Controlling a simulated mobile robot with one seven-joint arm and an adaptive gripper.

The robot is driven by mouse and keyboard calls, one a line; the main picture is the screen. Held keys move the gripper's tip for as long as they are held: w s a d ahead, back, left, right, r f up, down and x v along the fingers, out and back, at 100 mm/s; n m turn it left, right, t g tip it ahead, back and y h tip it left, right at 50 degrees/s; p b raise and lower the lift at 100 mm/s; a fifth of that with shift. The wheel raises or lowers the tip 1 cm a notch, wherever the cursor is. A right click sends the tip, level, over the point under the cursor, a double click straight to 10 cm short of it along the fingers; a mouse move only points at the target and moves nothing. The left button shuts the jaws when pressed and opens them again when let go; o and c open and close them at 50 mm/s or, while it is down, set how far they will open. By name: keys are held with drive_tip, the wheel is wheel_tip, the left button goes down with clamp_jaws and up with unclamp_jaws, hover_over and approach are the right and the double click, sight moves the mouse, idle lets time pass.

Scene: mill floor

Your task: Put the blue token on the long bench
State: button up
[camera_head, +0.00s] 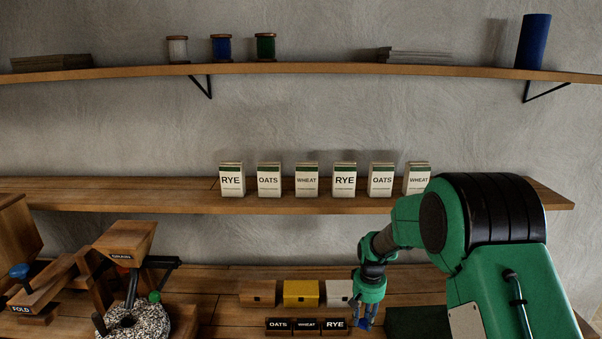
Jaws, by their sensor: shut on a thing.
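My gripper (365,321) points down at the lower right, just right of the RYE label. It is shut on a small blue thing, which I take for the blue token (364,323). The fingers partly hide it, and its shape is too small to make out. The long wooden bench (225,284) runs along the bottom of the view, below the shelves. My gripper is over or in front of its right part. I cannot tell whether the token touches the bench.
Wooden, yellow (301,293) and white boxes stand behind a label strip (306,325). A millstone (136,322) and wooden hopper (123,241) fill the left. Bags (344,181) line the shelf above.

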drive_tip(key=shift+a, duration=0.1)
idle(0.7)
drive_tip(key=shift+m, duration=0.6)
drive_tip(key=a, duration=0.5)
drive_tip(key=s+a+f, duration=0.1)
drive_tip(key=a, duration=0.5)
drive_tip(key=s+a, duration=0.1)
drive_tip(key=a, duration=0.5)
drive_tip(key=shift+s+f+b, duration=0.25)
drive_tip(key=shift+f+b, duration=0.05)
drive_tip(key=shift+b, duration=0.05)
drive_tip(key=shift+m, duration=0.9)
drive_tip(key=s+a, duration=0.2)
drive_tip(key=a, duration=0.4)
drive_tip(key=s+a+f, duration=0.1)
drive_tip(key=s+a, duration=0.2)
drive_tip(key=a, duration=0.3)
drive_tip(key=s+a, duration=0.3)
drive_tip(key=a, duration=0.3)
drive_tip(key=shift+f+b, duration=0.4)
drive_tip(key=shift+w, duration=0.15)
drive_tip(key=b, duration=0.2)
hover_over(240, 333)
drive_tip(key=shift+f, duration=0.75)
drive_tip(key=shift+f+b, duration=0.45)
drive_tip(key=shift+f, duration=1.3)
drive_tip(key=shift+f, duration=0.15)
